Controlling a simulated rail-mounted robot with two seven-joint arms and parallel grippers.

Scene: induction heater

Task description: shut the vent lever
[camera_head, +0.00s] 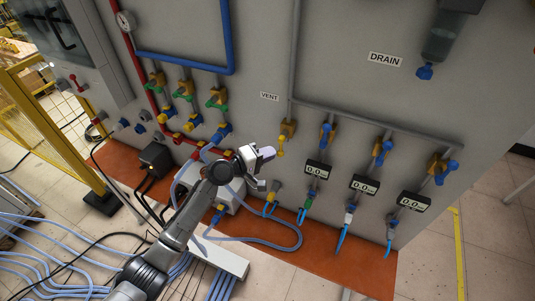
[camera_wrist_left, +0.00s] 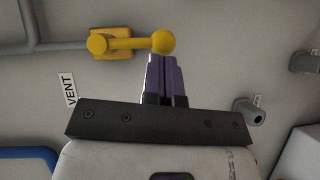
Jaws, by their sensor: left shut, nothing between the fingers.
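The yellow vent lever (camera_head: 281,145) is mounted on the grey panel, right of and below the VENT label (camera_head: 269,97). In the head view its handle points down, along the line of its pipe. In the left wrist view the lever (camera_wrist_left: 130,43) ends in a yellow ball, with the yellow valve body (camera_wrist_left: 98,44) at its left. My left gripper (camera_head: 268,153) is shut and empty beside the ball. In the wrist view its purple-grey fingertips (camera_wrist_left: 165,60) are just under the ball; I cannot tell whether they touch it. My right gripper is not in view.
Several blue-handled valves (camera_head: 327,133) and digital gauges (camera_head: 317,169) line the panel to the right. Green-handled valves (camera_head: 186,90) are at the upper left. A white box (camera_head: 223,195) with hoses stands on the red-brown shelf (camera_head: 330,252) below my left arm.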

